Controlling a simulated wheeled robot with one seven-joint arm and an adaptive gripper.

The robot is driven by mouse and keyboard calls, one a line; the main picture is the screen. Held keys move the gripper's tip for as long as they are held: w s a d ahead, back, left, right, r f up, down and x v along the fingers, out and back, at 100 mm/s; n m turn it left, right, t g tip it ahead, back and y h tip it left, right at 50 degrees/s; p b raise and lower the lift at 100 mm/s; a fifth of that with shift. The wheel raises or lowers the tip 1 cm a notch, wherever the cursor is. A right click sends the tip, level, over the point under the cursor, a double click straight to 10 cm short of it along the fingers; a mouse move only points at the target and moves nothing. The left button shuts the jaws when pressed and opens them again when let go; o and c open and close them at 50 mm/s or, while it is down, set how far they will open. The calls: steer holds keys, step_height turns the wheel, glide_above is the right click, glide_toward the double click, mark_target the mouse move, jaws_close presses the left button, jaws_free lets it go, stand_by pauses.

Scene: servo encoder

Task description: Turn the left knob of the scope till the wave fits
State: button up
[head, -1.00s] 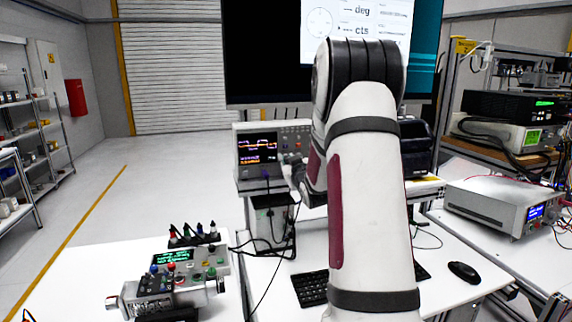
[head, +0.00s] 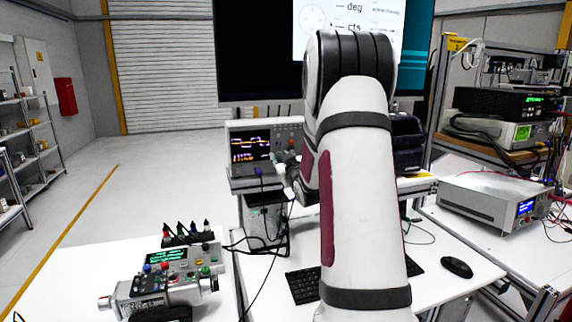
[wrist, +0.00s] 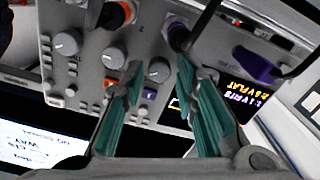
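The scope (head: 282,130) stands on the bench in the head view, with orange and pale traces on its dark screen (head: 250,146). In the wrist view its panel appears turned over, with the screen (wrist: 232,97) at the right. A row of three large grey knobs crosses the panel. The one nearest the screen, the left knob (wrist: 160,70), sits between my fingertips. My gripper (wrist: 158,66) is open, with a green-faced finger on either side of this knob. Contact cannot be told. My arm hides part of the scope in the head view.
Cable plugs, one orange-ringed (wrist: 118,14) and one purple (wrist: 178,36), stick out of the panel near my fingers. A dark cable crosses beside the right finger. A keyboard (head: 303,286) and mouse (head: 457,267) lie on the bench; a control box (head: 165,285) stands at left.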

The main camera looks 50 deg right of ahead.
steer(key=v, duration=1.1)
steer(key=shift+s, duration=0.2)
steer(key=a+r+g+y, duration=0.3)
steer(key=a+g+y, duration=0.15)
steer(key=a, duration=1.65)
steer(key=s+a+f+n+g+y, duration=0.2)
steer(key=s+a+g+y, duration=0.3)
steer(key=s+a, duration=1.4)
steer(key=shift+s+f+n, duration=0.3)
steer(key=shift+s, duration=0.15)
steer(key=shift+g, duration=0.25)
